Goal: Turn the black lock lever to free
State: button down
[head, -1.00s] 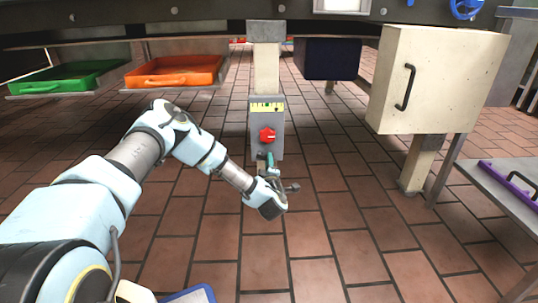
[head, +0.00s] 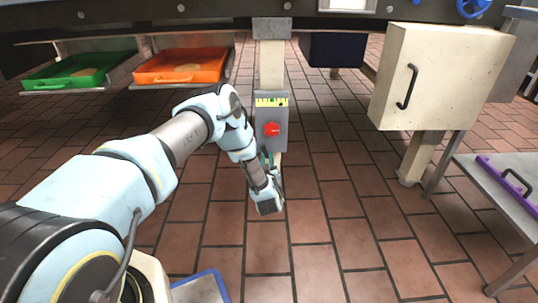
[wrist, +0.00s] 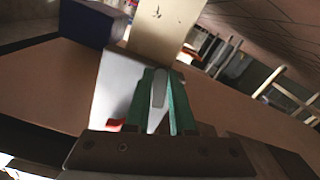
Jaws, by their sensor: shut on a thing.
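A grey control box (head: 272,140) with a yellow label and a red knob (head: 271,129) is on the cream post. My gripper (head: 266,160) is at its lower edge, with its green fingers pointing up toward the box. In the wrist view the green fingers (wrist: 163,92) are closed around a narrow, grey-looking bar (wrist: 160,88) in front of the pale box face. This bar seems to be the lock lever, though its black colour does not show clearly. In the head view, the lever is hidden by my gripper or too small to make out.
A cream cabinet (head: 440,75) with a black handle hangs at the right. A green tray (head: 80,70) and an orange tray (head: 178,66) are at the back left. The tiled floor around the post is clear.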

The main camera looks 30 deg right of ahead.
jog(key=shift+w+a+f+m+p, duration=0.1)
jog(key=shift+a+m+p, duration=0.15)
jog(key=shift+m, duration=0.45)
jog(key=shift+w+a+m+p, duration=0.1)
jog(key=shift+m+p, duration=0.1)
jog(key=shift+m, duration=0.5)
jog(key=c, duration=0.8)
grip_release()
jog(key=shift+o, duration=0.2)
jog(key=shift+s, duration=0.1)
jog(key=p+v, duration=0.3)
jog(key=v, duration=0.7)
jog(key=shift+s+a, duration=0.25)
